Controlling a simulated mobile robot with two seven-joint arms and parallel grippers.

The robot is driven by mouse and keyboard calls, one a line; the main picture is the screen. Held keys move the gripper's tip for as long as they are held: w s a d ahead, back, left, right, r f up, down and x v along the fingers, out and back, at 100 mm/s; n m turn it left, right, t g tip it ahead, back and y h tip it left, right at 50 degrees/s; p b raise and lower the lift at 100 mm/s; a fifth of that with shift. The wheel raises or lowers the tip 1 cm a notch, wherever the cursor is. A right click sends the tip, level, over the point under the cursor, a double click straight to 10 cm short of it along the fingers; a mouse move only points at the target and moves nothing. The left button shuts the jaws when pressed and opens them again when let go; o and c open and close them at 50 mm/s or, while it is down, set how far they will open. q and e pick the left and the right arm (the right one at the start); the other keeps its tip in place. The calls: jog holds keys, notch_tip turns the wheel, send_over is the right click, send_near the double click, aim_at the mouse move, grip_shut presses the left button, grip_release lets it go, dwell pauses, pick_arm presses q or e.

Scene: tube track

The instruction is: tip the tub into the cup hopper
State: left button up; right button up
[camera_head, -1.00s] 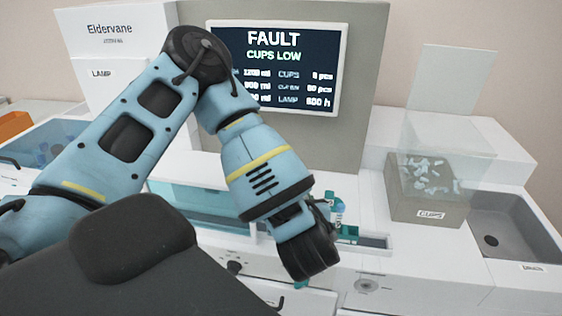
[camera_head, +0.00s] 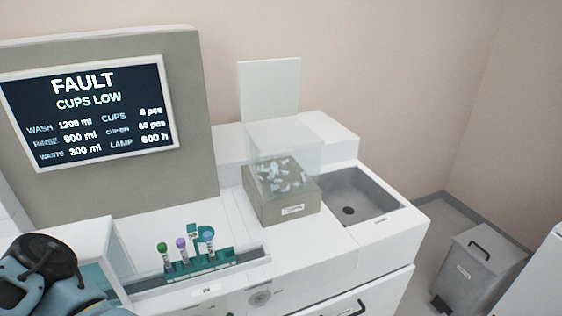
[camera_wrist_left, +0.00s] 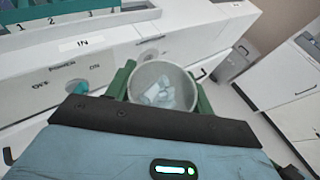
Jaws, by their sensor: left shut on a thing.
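The cup hopper (camera_head: 264,211) is a grey-brown box with a label and a clear upper part, on the white machine in the middle of the head view. Several small pale cups show inside it. A flat pale lid panel (camera_head: 269,88) stands upright behind it. In the left wrist view, my left gripper (camera_wrist_left: 161,92) has its green fingers on both sides of a round grey tub (camera_wrist_left: 161,69) and is shut on it. The tub holds several pale pieces. In the head view only part of my left arm shows at the lower left; tub and gripper are hidden there. My right gripper is not in view.
A teal rack (camera_head: 205,256) with capped tubes sits in a slot left of the hopper. A sink basin (camera_head: 350,197) is right of it. The screen (camera_head: 95,112) reads FAULT, CUPS LOW. A grey bin (camera_head: 478,268) stands on the floor at right.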

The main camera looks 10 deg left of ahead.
pick_arm(q)
jog(key=d+r+m+h, duration=0.15)
jog(key=d+r, duration=0.25)
jog(key=d, duration=0.4)
jog(key=w+a+f+n+y, duration=0.1)
jog(key=a, duration=0.5)
jog(key=w+a+n+y, duration=0.1)
jog(key=a, duration=0.4)
jog(key=w+a+f+n+y, duration=0.1)
jog(key=a+y, duration=0.1)
jog(key=a, duration=0.4)
jog(key=shift+a+f+n, duration=0.25)
jog(key=shift+a+f, duration=0.1)
